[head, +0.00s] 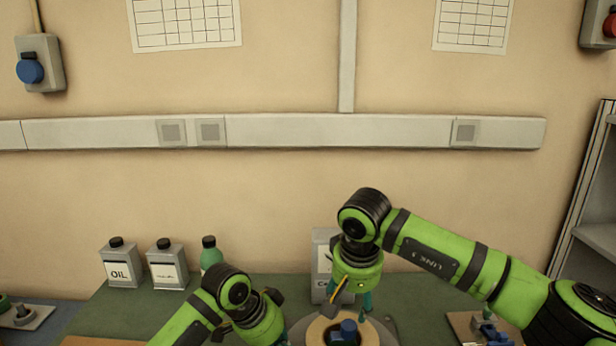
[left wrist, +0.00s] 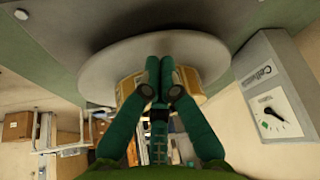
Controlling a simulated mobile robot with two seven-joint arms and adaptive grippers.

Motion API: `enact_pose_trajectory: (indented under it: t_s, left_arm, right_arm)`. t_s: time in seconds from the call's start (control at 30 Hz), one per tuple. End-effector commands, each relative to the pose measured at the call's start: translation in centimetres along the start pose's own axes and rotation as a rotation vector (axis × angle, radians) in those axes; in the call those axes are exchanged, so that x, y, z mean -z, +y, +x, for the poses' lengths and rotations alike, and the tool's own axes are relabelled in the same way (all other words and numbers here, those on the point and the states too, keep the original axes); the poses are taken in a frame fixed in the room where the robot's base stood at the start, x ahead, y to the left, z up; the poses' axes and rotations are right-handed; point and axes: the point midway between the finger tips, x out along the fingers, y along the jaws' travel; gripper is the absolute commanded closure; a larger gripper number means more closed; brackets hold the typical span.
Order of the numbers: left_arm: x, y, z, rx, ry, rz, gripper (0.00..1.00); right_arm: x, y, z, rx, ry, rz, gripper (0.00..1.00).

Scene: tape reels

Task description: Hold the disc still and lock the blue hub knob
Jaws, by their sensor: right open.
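The blue hub knob (head: 348,328) stands at the middle of a tan reel (head: 318,332) at the bottom edge of the head view. A grey round disc (head: 388,330) shows around the reel, partly cut off. In the left wrist view the disc (left wrist: 205,48) spans the upper middle. My right gripper (head: 350,304) is open above the knob, fingers pointing down and apart from each other. My left gripper (left wrist: 159,62) has its fingertips together at the disc's rim; I cannot tell whether the rim is between them. In the head view its fingertips are mostly hidden.
A grey box with a dial (left wrist: 272,100) stands close to the disc; it is behind my right gripper in the head view (head: 321,250). Oil cans (head: 122,263) and a green bottle (head: 210,252) stand at the back left. A board with blue parts (head: 487,330) lies at right.

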Motion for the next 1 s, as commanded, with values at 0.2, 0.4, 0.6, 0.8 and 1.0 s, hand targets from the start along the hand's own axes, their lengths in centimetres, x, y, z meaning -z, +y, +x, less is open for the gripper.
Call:
enact_pose_trajectory:
  t_s: [0.2, 0.4, 0.6, 0.8, 1.0]
  left_arm:
    - [-0.2, 0.0, 0.4, -0.001, -0.001, 0.000, 1.00]
    - [-0.4, 0.0, 0.8, -0.001, -0.001, 0.000, 1.00]
    - [-0.6, 0.0, 1.2, -0.001, -0.001, -0.001, 1.00]
    - [-0.6, 0.0, 1.2, 0.000, -0.001, -0.001, 1.00]
    - [-0.6, 0.0, 1.3, -0.001, -0.001, -0.001, 1.00]
  right_arm:
    - [0.0, 0.0, 0.0, 0.000, 0.000, 0.000, 0.45]
    - [0.0, 0.0, 0.0, 0.000, 0.000, 0.000, 0.45]
    - [0.0, 0.0, 0.0, 0.000, 0.000, 0.000, 0.45]
    - [0.0, 0.0, 0.0, 0.000, 0.000, 0.000, 0.45]
    - [0.0, 0.0, 0.0, 0.000, 0.000, 0.000, 0.45]
